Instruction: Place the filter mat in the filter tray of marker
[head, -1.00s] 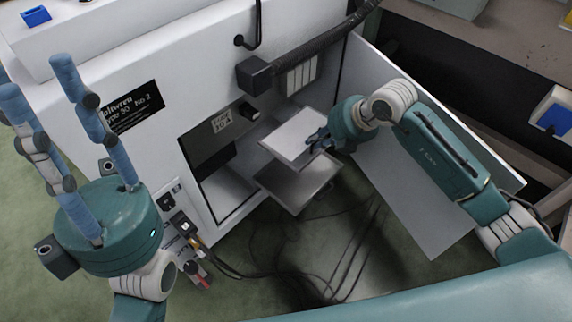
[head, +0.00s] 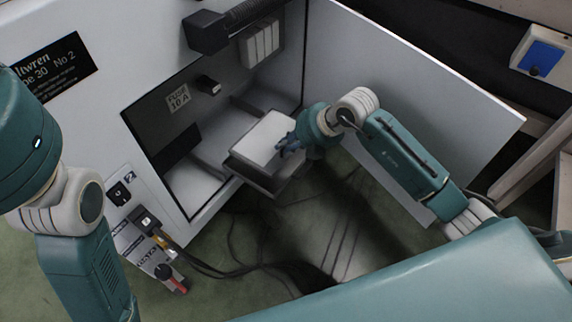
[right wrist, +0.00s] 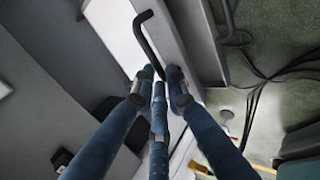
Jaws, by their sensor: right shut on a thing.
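My right gripper (head: 287,147) is shut at the right edge of a pale, flat, square slab (head: 258,137), which I take as the filter mat. In the right wrist view, the blue fingers (right wrist: 160,85) meet around a dark bent handle (right wrist: 148,42) beside the white surface. The grey tray (head: 258,179) sticks out of the machine opening directly below the slab. The slab covers most of it, and I cannot tell whether they touch. My left gripper (head: 22,140) shows only its teal body at the left edge; its fingers are outside the frame.
The white machine cabinet (head: 85,115) carries a black nameplate (head: 45,72) ending in "No 2". A black duct (head: 225,27) hangs above the opening. Loose cables (head: 235,265) lie on the floor below.

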